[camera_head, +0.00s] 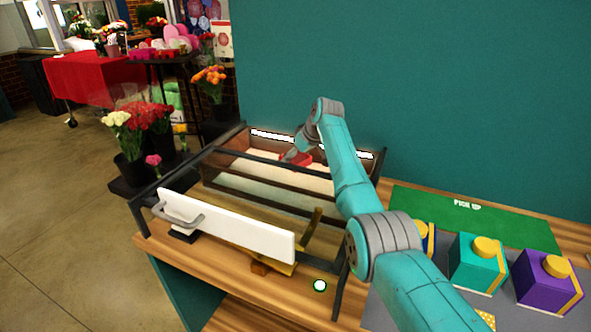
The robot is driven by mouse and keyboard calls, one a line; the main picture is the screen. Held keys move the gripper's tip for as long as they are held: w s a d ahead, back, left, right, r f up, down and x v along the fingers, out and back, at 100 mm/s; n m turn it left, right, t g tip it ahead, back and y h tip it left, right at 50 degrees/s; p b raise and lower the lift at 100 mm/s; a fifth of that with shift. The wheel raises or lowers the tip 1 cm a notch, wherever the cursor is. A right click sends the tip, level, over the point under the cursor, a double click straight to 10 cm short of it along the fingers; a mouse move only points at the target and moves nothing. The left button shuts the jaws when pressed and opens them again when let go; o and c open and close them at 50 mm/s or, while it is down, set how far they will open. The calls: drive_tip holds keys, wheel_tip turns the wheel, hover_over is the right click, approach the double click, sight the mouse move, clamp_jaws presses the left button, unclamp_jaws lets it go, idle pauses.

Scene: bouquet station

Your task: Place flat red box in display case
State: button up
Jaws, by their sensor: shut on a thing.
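The display case (159,184) is a black-framed glass case on the wooden counter, with a lit strip along its back and a pale floor. Its white front panel (230,225) with a grey handle stands out at the front, toward the lower left. My arm reaches over the case from the right. My gripper (291,155) is at the back part of the case, small and partly hidden by my arm and the frame. It is shut on the flat red box (303,160), which shows as a small red patch over the pale floor. I cannot tell whether the box touches the floor.
A green pick-up mat (475,215) lies at the right. A teal gift box (476,262), a purple one (548,280) and a partly hidden blue one stand on a grey mat. A white-and-green round button (320,286) is on the counter front. Flower buckets stand left.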

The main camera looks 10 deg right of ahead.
drive_tip(key=shift+f, duration=2.4)
drive_tip(key=shift+f, duration=0.15)
drive_tip(key=o, duration=1.2)
